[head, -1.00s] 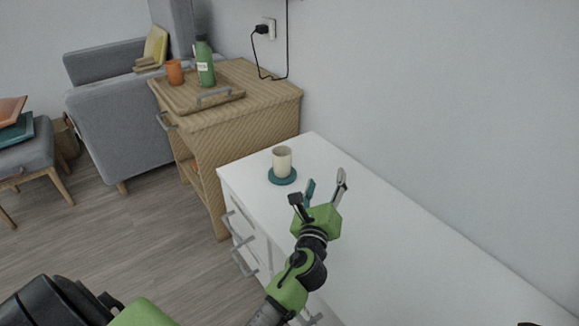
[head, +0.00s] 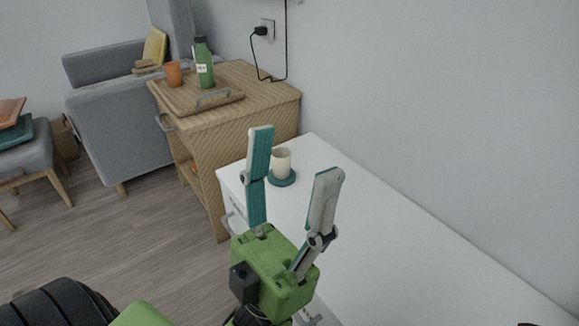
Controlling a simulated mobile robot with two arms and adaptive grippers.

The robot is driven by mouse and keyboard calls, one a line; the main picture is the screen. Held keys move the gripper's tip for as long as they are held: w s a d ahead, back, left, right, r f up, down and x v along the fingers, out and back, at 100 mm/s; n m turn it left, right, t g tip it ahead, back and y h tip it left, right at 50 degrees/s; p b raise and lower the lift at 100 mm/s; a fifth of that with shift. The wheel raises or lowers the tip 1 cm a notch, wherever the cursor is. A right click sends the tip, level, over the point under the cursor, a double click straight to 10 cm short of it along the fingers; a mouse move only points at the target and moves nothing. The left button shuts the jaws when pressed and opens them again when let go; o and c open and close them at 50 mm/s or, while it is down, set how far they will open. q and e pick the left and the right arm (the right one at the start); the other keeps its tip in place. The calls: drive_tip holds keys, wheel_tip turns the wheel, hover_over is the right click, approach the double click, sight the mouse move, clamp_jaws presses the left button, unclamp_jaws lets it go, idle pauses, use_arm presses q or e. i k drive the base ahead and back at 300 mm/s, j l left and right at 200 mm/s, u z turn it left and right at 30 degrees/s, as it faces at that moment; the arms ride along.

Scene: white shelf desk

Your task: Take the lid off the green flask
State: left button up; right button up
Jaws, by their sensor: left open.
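The green flask (head: 204,66) stands upright on a wooden tray (head: 222,101) on the wicker-patterned cabinet, far from my grippers. It has a pale label, and its dark lid (head: 200,40) is on top. My left gripper (head: 293,152) is open and empty, its two fingers spread and pointing up. In the picture it is in front of the white desk, below and to the right of the flask. My right gripper is not in view.
An orange cup (head: 173,74) stands beside the flask. A cream cup (head: 281,160) sits on a teal coaster (head: 283,179) on the white desk (head: 400,240), partly near my left fingers in the picture. A plug and cord (head: 262,32) are on the wall.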

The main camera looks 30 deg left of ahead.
sight(198, 39)
drive_tip(key=u, duration=1.5)
